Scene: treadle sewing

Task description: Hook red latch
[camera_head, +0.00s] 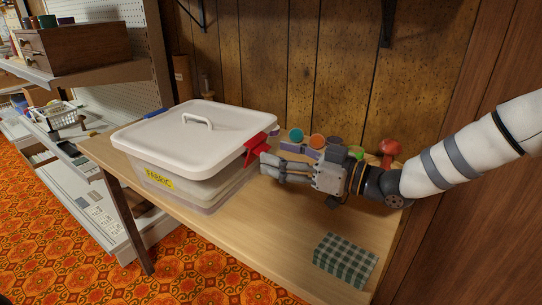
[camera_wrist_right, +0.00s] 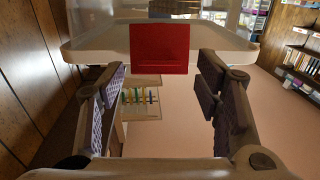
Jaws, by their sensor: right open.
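A clear plastic bin with a white lid (camera_head: 200,128) and a yellow "FABRIC" label (camera_head: 158,180) stands on the wooden table. The red latch (camera_head: 255,148) is on the bin's right side and sticks outward at a slant. A blue latch (camera_head: 156,113) shows at the bin's left side. My right gripper (camera_head: 272,168) is just right of the red latch, with its fingers pointing at the bin. In the right wrist view the red latch (camera_wrist_right: 160,48) is ahead, between and beyond the open, empty fingers (camera_wrist_right: 165,95). My left gripper is not in view.
A green checked cloth (camera_head: 346,259) lies at the table's front right. Several coloured spools (camera_head: 317,141) and a red pincushion-like object (camera_head: 389,147) stand behind my right gripper. Shelves (camera_head: 75,75) stand on the left. The table's front middle is clear.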

